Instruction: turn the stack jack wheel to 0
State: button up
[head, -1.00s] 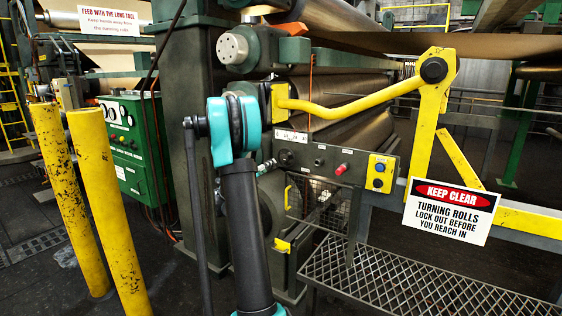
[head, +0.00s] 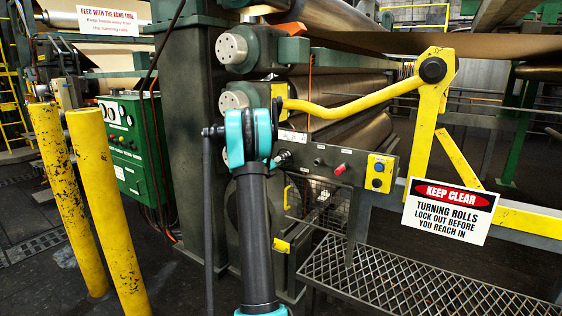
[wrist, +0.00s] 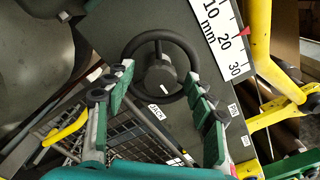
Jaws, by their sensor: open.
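The stack jack wheel, a black handwheel (wrist: 182,41) with a white mark on its hub, is on the dark panel in the wrist view. A white millimetre scale (wrist: 222,40) beside it has a red pointer (wrist: 244,31) near the 20. My gripper (wrist: 158,84) is open, its green-padded fingers spread to the left and right of the wheel. I cannot tell whether they touch the rim. In the head view my arm hides the gripper; the scale (head: 292,136) shows just right of the arm, and the wheel is mostly hidden.
The control panel (head: 330,160) carries a red button and a yellow button box (head: 380,172). A yellow bent bar (head: 350,107) crosses above it. A mesh step (head: 390,280) and a keep-clear sign (head: 450,211) are at right. Yellow posts (head: 105,215) stand at left.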

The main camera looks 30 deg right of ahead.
jog(key=c, duration=1.2)
jog(key=shift+o, duration=0.2)
jog(key=shift+m, duration=0.3)
